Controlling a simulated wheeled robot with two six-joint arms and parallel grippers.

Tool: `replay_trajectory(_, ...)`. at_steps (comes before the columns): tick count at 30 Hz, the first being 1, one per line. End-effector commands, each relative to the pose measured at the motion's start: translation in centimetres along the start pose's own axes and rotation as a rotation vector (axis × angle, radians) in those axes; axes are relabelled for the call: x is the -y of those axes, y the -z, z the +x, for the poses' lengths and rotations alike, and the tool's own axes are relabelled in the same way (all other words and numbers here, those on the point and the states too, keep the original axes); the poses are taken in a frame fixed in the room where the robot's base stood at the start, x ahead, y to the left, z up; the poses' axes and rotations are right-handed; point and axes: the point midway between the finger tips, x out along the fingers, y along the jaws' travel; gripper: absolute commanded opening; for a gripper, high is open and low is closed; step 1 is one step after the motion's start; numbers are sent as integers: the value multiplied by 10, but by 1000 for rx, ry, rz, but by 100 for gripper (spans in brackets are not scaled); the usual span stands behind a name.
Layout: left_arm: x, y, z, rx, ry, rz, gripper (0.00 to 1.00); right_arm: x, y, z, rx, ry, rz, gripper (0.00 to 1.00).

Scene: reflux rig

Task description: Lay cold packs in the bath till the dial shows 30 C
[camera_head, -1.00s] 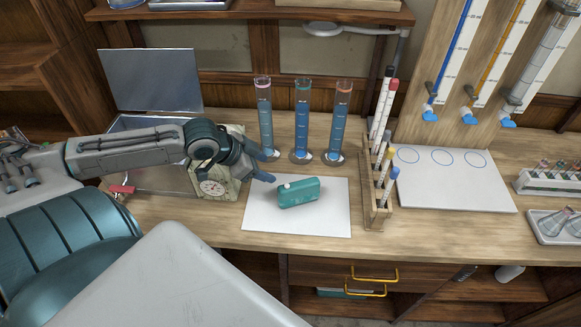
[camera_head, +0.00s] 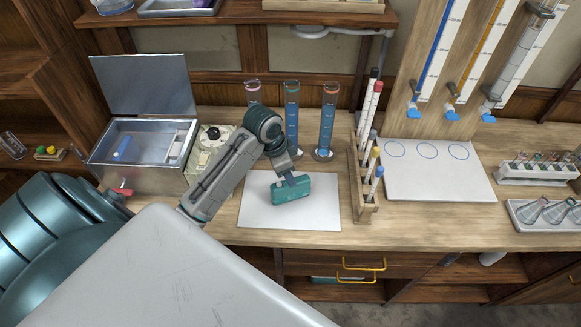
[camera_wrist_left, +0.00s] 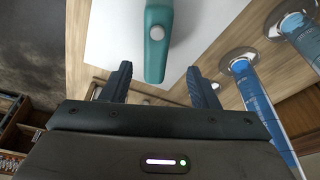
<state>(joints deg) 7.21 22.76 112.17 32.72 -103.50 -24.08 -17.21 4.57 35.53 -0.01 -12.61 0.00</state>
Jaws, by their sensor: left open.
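A teal cold pack (camera_head: 291,190) with a pale cap lies on the white mat (camera_head: 300,224). My left gripper (camera_head: 289,183) is open above and behind the pack in the head view. In the left wrist view, the pack (camera_wrist_left: 156,38) shows ahead between the two spread fingers (camera_wrist_left: 158,85), not gripped. The bath (camera_head: 140,152) is the open metal box at the left with its lid raised; a blue object (camera_head: 122,149) is inside it. My right gripper is not in view.
Several tall cylinders of blue liquid (camera_head: 291,115) stand just behind the mat. A wooden rack (camera_head: 364,190) of tubes stands to its right. A white board with blue circles (camera_head: 435,172) lies farther right. A red tap (camera_head: 122,191) sticks out at the bath's front.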

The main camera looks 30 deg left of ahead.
Motion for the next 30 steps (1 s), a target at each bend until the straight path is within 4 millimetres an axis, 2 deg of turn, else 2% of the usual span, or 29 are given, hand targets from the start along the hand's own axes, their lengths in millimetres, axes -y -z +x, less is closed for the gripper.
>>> replay_trajectory(3, -1, 0, 18, 1, -4, -3, 55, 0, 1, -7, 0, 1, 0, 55)
replay_trajectory(11, -3, -2, 37, 1, -4, -3, 55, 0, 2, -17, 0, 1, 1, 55)
replay_trajectory(15, -7, -6, 56, 2, -5, -4, 55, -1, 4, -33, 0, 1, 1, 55)
replay_trajectory(20, -6, -6, 77, 0, -2, -2, 55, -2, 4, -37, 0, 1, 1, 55)
replay_trajectory(30, -6, -7, 83, -1, 1, -1, 55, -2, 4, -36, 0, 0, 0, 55)
